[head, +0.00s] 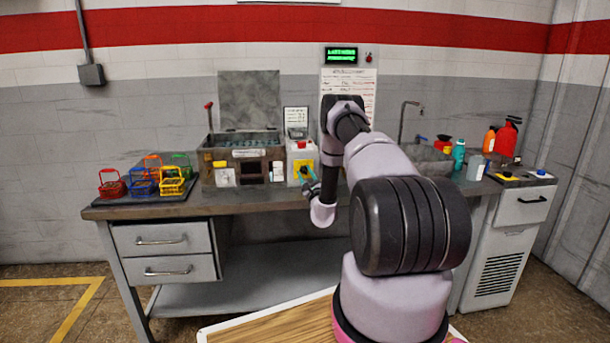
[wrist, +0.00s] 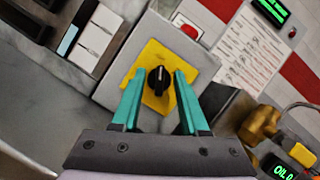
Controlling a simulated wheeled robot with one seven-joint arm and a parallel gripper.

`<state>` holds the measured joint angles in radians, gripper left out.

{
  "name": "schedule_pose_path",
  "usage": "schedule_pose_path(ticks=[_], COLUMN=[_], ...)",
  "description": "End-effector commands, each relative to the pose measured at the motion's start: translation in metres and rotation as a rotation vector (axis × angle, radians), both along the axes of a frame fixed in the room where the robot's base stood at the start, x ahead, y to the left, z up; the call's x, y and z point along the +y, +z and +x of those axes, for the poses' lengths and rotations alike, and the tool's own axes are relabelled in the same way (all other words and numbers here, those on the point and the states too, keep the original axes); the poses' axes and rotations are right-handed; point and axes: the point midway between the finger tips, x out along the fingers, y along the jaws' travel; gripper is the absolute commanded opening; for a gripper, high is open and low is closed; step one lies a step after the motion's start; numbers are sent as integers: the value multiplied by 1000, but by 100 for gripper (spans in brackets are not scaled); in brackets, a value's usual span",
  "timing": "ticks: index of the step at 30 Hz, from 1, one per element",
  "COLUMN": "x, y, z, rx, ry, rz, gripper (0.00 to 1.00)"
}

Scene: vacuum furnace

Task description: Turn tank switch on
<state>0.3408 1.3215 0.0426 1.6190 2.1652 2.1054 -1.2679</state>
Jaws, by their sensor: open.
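The tank switch is a black rotary knob (wrist: 159,80) on a yellow plate (wrist: 135,86), set on the front of a light grey control box (wrist: 200,62). My gripper (wrist: 158,88) is open, with its teal fingers on either side of the knob in the wrist view. I cannot tell whether the fingers touch the knob. In the head view the control box (head: 301,155) stands on the bench, and my gripper (head: 309,173) is at its yellow plate (head: 300,168). A red button (wrist: 190,31) sits on top of the box.
A metal tank (head: 243,143) stands left of the box on the workbench (head: 150,212). Coloured baskets (head: 143,187) are at the left end. A sink tap (head: 407,118), bottles (head: 459,155) and a red extinguisher-like can (head: 506,138) are at the right. A green-lit display (head: 341,55) hangs on the wall.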

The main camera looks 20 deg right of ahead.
Motion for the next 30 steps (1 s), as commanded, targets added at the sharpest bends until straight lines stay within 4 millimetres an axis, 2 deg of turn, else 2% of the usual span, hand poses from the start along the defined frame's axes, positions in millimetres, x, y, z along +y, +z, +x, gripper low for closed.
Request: schedule_pose_path(ticks=[7,8,9,11,12,23,30], x=[0,0,0,0,0,0,-1], y=[1,1,1,1,1,1,0], z=[1,1,1,1,1,1,1], rx=[0,0,0,0,0,-9,-44], ry=[0,0,0,0,0,0,-2], rz=[0,0,0,0,0,30,150], gripper=[44,40,25,2,0,0,0])
